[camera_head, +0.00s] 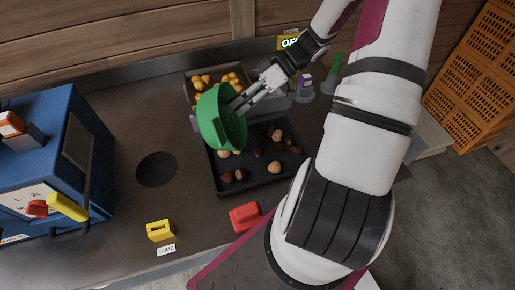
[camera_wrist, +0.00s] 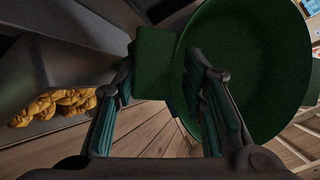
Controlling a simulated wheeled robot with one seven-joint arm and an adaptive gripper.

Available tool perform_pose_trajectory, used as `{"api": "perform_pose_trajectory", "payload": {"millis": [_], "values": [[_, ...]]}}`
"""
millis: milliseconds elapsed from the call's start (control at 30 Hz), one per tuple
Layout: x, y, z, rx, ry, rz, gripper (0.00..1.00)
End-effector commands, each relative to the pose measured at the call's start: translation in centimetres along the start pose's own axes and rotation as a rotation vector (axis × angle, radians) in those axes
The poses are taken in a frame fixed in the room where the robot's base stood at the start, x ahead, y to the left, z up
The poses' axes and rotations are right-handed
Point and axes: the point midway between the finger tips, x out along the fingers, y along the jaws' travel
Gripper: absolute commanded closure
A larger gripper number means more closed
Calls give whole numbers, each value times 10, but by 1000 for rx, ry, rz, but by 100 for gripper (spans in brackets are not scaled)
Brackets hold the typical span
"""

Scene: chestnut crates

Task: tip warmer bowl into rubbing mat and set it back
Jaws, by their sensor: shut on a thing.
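My gripper (camera_head: 243,100) is shut on the green bowl (camera_head: 211,120) and holds it tilted well over above the black mat tray. In the wrist view the bowl (camera_wrist: 240,60) fills the upper right, with a finger on either side of its green side block or wall; the exact grip is hard to make out. The black rubbing mat (camera_head: 255,184) is a shallow tray on the counter. Several brown and pale chestnuts (camera_head: 275,167) lie scattered in it. The inside of the bowl shows no chestnuts in the wrist view. The warmer is partly hidden behind my arm.
A tray of yellow-orange pieces (camera_head: 205,82) stands behind the mat. A blue box (camera_head: 62,150) stands at the left. A dark round patch (camera_head: 157,169), a yellow block (camera_head: 160,230) and a red block (camera_head: 244,216) are on the counter. Orange crates (camera_head: 470,75) stand right.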

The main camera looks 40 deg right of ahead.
Motion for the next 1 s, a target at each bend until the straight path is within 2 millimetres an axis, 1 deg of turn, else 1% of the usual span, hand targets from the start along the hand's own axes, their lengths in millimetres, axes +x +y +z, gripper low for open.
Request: {"api": "perform_pose_trajectory", "payload": {"millis": [33,167,367,667,900,1000], "values": [[-2,-3,-4,6,-37,11,100],[-1,-2,-4,20,-51,20,100],[-1,-4,-8,29,-91,31,100],[-3,-12,-24,81,-252,90,100],[5,-7,-23,128,-390,143,100],[5,-9,-27,144,-439,162,100]]}}
